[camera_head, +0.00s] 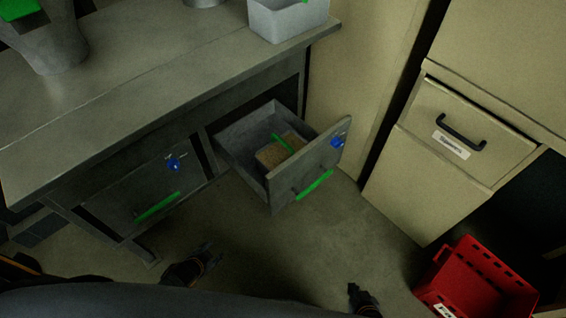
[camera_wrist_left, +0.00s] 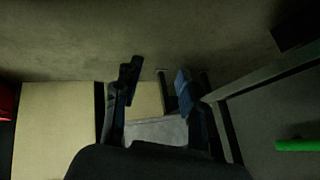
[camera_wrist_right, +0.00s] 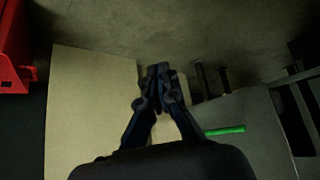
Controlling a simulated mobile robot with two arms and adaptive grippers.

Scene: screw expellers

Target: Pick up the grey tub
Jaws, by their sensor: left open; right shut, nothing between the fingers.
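A light grey rectangular tub (camera_head: 287,22) with a bit of green at its top stands on the far right end of the workbench, cut by the top edge of the head view. A darker grey, bucket-shaped container (camera_head: 52,48) with a green part stands at the bench's left. My left gripper (camera_head: 208,254) is low in front of the bench, well apart from both; its fingers are spread and empty in the left wrist view (camera_wrist_left: 157,80). My right gripper (camera_head: 354,291) is low, right of the open drawer; its fingertips are together and empty in the right wrist view (camera_wrist_right: 160,72).
A drawer (camera_head: 285,193) stands open below the workbench (camera_head: 150,75), with a brown block (camera_head: 277,153) and green piece inside. A closed drawer (camera_head: 130,200) is left of it. A beige cabinet (camera_head: 420,185) and red crate (camera_head: 462,280) stand right. Floor between is clear.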

